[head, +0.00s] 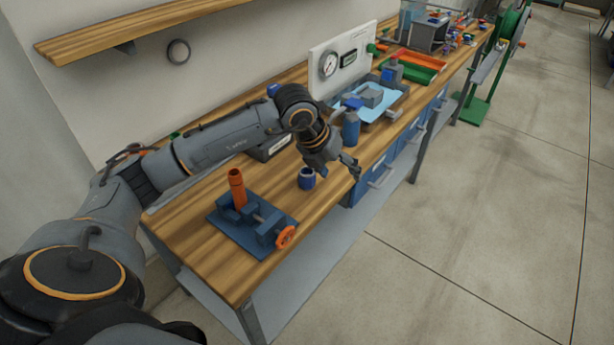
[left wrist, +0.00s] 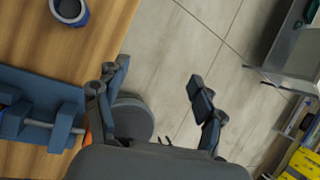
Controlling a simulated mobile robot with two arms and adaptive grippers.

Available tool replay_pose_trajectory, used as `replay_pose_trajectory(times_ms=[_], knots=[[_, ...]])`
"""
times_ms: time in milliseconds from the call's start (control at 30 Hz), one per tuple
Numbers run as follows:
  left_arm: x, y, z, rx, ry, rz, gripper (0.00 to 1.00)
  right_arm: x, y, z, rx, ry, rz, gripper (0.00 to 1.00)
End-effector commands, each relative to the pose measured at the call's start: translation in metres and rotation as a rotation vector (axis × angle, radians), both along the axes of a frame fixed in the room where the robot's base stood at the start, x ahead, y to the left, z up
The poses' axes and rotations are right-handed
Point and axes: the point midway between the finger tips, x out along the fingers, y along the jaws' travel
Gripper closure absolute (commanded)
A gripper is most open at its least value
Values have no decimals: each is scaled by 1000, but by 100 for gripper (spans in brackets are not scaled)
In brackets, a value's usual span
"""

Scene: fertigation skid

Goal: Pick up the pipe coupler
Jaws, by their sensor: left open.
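My right gripper is in neither view.
A blue vise (head: 268,226) with an orange handle stands left of the coupler, holding an orange pipe (head: 237,188). A blue bottle (head: 351,128) and a tray (head: 398,104) stand behind my gripper. A gauge panel (head: 341,60) is at the back. Open floor lies right.

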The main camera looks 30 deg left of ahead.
Motion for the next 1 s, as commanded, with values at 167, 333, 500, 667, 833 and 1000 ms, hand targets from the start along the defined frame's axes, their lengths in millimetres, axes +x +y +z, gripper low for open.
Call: replay_pose_trajectory(times_ms=[167, 333, 500, 667, 833, 1000], knots=[[3, 84, 16, 241, 46, 175, 31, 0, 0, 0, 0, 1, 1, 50], [4, 104, 12, 294, 65, 222, 31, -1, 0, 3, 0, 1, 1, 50], [15, 107, -18, 291, 66, 222, 31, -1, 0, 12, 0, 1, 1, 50], [26, 110, -45, 290, 63, 219, 31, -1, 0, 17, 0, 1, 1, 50], [31, 111, -59, 290, 61, 217, 31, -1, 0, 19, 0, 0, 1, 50], [35, 112, -71, 289, 65, 216, 31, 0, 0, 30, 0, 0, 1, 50]])
